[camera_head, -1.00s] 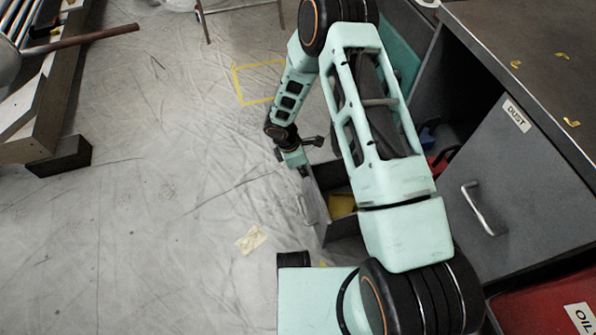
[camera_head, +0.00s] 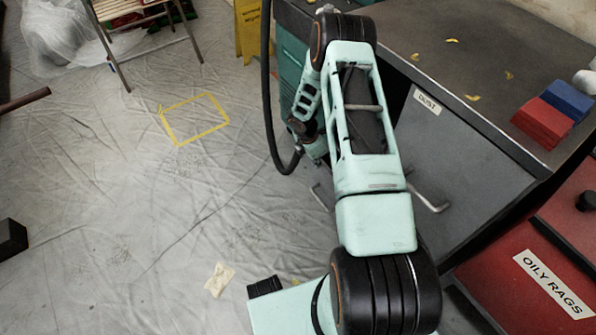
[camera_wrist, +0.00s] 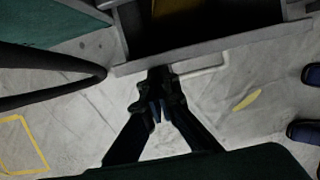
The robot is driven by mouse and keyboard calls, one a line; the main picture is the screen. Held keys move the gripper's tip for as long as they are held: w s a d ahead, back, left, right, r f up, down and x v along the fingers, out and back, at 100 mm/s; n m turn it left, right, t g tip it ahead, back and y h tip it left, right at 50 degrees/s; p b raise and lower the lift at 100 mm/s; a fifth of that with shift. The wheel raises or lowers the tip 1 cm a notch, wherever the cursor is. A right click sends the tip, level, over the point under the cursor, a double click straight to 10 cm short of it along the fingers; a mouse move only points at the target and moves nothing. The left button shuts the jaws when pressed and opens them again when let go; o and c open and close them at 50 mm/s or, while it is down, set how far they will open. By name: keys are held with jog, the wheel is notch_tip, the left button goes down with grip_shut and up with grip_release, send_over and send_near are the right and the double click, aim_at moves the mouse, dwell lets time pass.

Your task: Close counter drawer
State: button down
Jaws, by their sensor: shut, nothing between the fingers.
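The counter drawer's grey front edge (camera_wrist: 250,44) crosses the top of the wrist view. It stands at least partly open, with a dark interior and something yellow (camera_wrist: 177,10) inside. A pale bar handle (camera_wrist: 208,68) sticks out from its front. My gripper (camera_wrist: 158,78) is shut and empty, with its fingertips at the drawer front, left of the handle; I cannot tell if they touch. In the head view my arm hides most of the drawer; a handle (camera_head: 320,196) shows left of the arm.
The counter (camera_head: 430,40) holds red and blue blocks (camera_head: 543,122). Its DUST door (camera_head: 450,150) is right of my arm. A red OILY RAGS bin (camera_head: 530,260) stands at lower right. A black hose (camera_head: 268,100) hangs left of the arm. The sheeted floor at left is mostly clear.

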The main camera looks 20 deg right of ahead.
jog(key=w+d, duration=0.1)
jog(key=d, duration=0.5)
jog(key=shift+w+d, duration=0.25)
jog(key=shift+w, duration=0.15)
